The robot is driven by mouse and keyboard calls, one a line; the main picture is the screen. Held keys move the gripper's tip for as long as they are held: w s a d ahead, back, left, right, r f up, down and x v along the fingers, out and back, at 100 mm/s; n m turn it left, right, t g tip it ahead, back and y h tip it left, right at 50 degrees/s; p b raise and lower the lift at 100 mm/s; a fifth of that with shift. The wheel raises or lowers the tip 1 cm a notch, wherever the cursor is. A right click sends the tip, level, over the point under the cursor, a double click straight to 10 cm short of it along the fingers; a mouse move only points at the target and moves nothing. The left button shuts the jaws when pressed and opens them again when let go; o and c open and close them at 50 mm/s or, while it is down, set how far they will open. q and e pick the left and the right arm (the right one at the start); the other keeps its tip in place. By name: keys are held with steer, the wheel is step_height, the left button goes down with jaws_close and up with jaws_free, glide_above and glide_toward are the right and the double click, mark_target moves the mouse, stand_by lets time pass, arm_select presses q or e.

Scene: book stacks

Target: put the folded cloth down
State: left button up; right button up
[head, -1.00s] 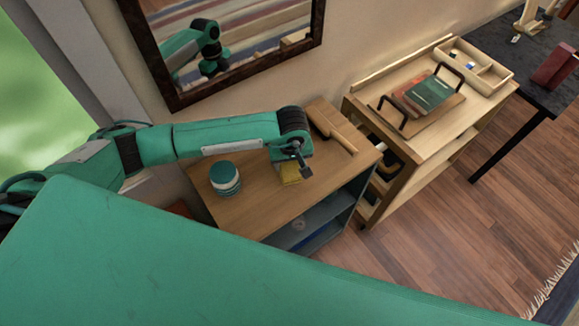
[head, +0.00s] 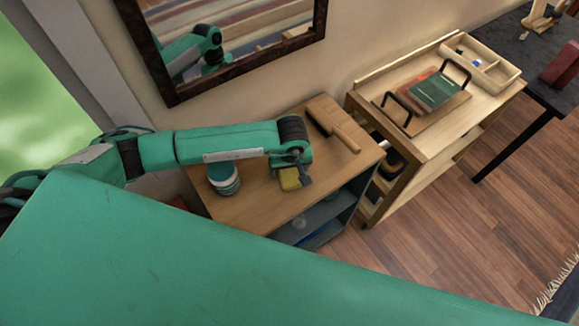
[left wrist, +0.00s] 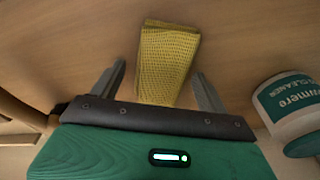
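The folded cloth (head: 289,179) is yellow and lies on the wooden top of a low cabinet (head: 262,205). In the left wrist view the cloth (left wrist: 166,62) has a waffle weave and sits between the two fingers of my left gripper (left wrist: 157,88). The fingers are spread, with a clear gap on each side of the cloth. In the head view my left gripper (head: 300,180) is low over the cabinet top, and the wrist hides part of the cloth. My right gripper is in neither view.
A white and teal cleaner tub (head: 223,180) stands left of the cloth, partly behind my arm; it also shows in the wrist view (left wrist: 290,104). A wooden brush (head: 334,124) lies toward the back right. A shelf unit (head: 437,126) with a handled tray stands right.

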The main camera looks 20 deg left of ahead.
mark_target(291, 173)
arm_select(q)
steer(key=shift+r, duration=0.15)
steer(key=shift+r+p, duration=0.2)
steer(key=shift+p, duration=0.15)
step_height(291, 173, up, 12)
steer(key=s+p, duration=0.1)
steer(key=p, duration=0.4)
steer(key=shift+s+d+f, duration=0.15)
steer(key=shift+d+f, duration=0.05)
steer(key=shift+d, duration=0.15)
